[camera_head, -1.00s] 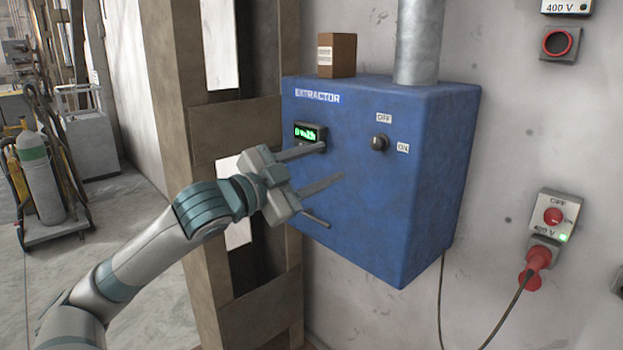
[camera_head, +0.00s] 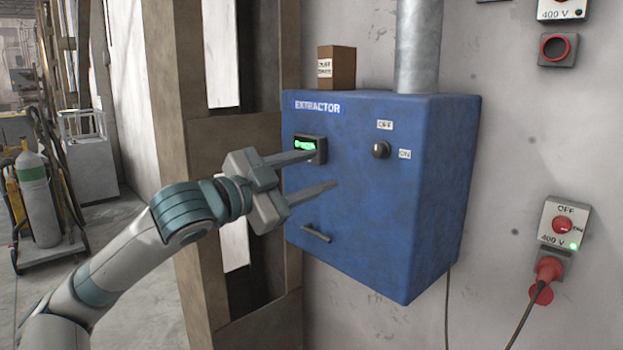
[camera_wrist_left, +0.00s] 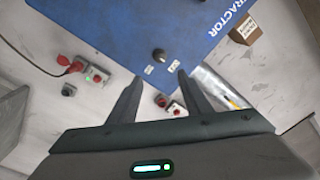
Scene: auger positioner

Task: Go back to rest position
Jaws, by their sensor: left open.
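My left gripper (camera_head: 325,171) is in front of the left part of the blue extractor box (camera_head: 355,220), with its two fingers apart and nothing between them. The fingers also show open in the left wrist view (camera_wrist_left: 155,88), with the blue box (camera_wrist_left: 120,25) beyond them. The box has a dark knob (camera_head: 380,149) between OFF and ON labels, a small green-lit display (camera_head: 306,146) and a handle (camera_head: 316,233) low on its front. One finger overlaps the display's lower edge in the head view. My right gripper is not in view.
A brown box (camera_head: 338,68) and a metal duct (camera_head: 419,45) stand on top of the extractor. A 400 V switch (camera_head: 562,226) with a red plug (camera_head: 547,270) is on the right wall. A wooden post (camera_head: 188,130) stands behind my arm. A gas-cylinder cart (camera_head: 40,200) is at far left.

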